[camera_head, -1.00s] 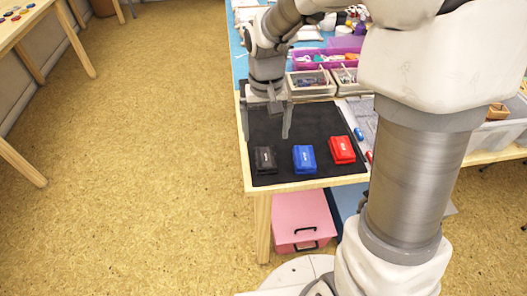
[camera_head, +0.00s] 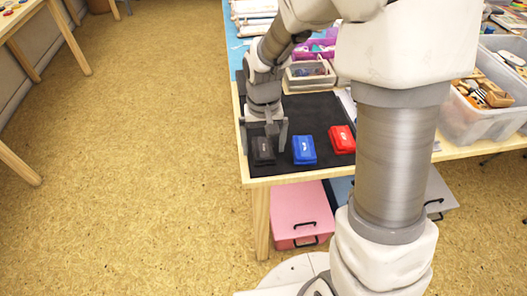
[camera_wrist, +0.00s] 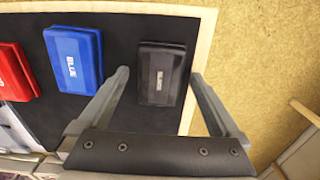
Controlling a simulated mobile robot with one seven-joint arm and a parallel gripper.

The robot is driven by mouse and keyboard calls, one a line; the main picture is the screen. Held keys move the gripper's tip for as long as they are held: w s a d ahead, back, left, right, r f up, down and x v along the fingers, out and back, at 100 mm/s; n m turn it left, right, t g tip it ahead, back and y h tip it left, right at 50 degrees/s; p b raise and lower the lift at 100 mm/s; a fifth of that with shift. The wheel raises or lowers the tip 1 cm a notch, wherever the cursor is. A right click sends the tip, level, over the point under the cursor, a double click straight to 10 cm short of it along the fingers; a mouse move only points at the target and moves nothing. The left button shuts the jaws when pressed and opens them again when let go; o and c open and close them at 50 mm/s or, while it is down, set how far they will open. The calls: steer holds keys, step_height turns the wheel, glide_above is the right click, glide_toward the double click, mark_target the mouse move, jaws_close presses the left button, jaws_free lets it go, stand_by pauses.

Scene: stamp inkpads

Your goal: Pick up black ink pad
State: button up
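The black ink pad (camera_head: 263,152) lies on the dark mat (camera_head: 318,111) near the table's front left corner. In the wrist view the black ink pad (camera_wrist: 162,74) lies between and slightly beyond my open fingers. My gripper (camera_head: 264,147) is open above it, one finger on each side; contact cannot be told. My gripper also shows at the bottom of the wrist view (camera_wrist: 160,80). The blue ink pad (camera_head: 304,151) is just right of the black one, and the red ink pad (camera_head: 342,140) is further right.
The table's left and front wooden edges (camera_head: 310,178) run close to the black pad. Small bins (camera_head: 308,75) stand behind the mat. A clear bin of stamps (camera_head: 480,105) is at the right. Pink drawers (camera_head: 295,212) sit below. Bare mat lies behind the pads.

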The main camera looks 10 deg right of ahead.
steer(key=c, duration=1.3)
steer(key=shift+c, duration=0.2)
steer(key=shift+r, duration=0.15)
